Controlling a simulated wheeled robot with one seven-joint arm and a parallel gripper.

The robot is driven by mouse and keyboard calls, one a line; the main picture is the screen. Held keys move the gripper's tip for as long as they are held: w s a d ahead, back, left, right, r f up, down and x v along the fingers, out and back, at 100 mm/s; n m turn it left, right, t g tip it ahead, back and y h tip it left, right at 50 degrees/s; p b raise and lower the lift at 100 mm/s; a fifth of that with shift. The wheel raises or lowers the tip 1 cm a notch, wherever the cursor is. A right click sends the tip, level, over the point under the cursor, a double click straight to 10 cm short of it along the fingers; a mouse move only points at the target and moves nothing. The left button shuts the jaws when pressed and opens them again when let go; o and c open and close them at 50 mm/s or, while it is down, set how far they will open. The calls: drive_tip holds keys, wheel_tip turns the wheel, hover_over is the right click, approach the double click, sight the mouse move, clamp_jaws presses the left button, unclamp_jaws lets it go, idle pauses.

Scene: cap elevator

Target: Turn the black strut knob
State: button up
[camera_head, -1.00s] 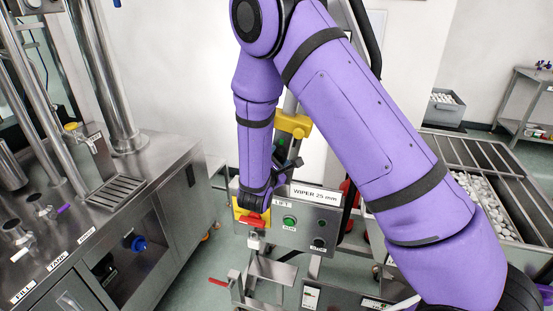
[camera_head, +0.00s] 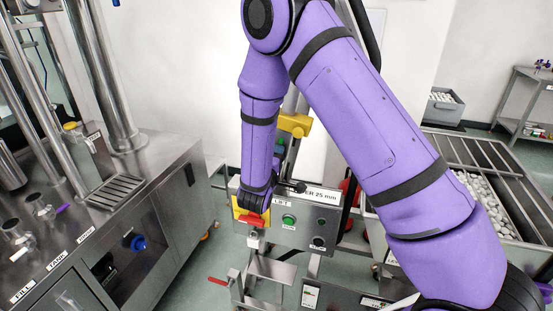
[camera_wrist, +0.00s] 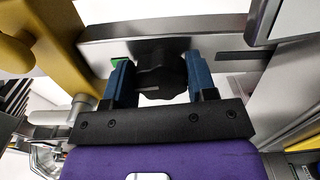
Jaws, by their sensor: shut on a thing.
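The black strut knob (camera_wrist: 162,74) is a lobed dark knob in front of a grey metal bar in the wrist view. My gripper (camera_wrist: 161,82) has one blue finger on each side of it and is shut on it. The knob's lower part is near the black gripper bar. In the head view my wrist hangs in front of the control box, and the knob and fingertips cannot be made out clearly there.
A yellow bracket (camera_head: 295,125) sits on the upright post and is close at the left in the wrist view (camera_wrist: 45,50). The control box (camera_head: 318,228) has a green button. A steel bench (camera_head: 150,200) stands left; a bin of white caps (camera_head: 485,190) stands right.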

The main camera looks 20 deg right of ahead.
drive_tip(key=shift+f+m, duration=0.1)
drive_tip(key=shift+m, duration=0.5)
drive_tip(key=shift+s, duration=0.1)
drive_tip(key=o, duration=0.9)
drive_tip(key=shift+a, duration=0.1)
drive_tip(key=v, duration=1)
drive_tip(key=shift+s+a, duration=0.15)
drive_tip(key=shift+s, duration=0.15)
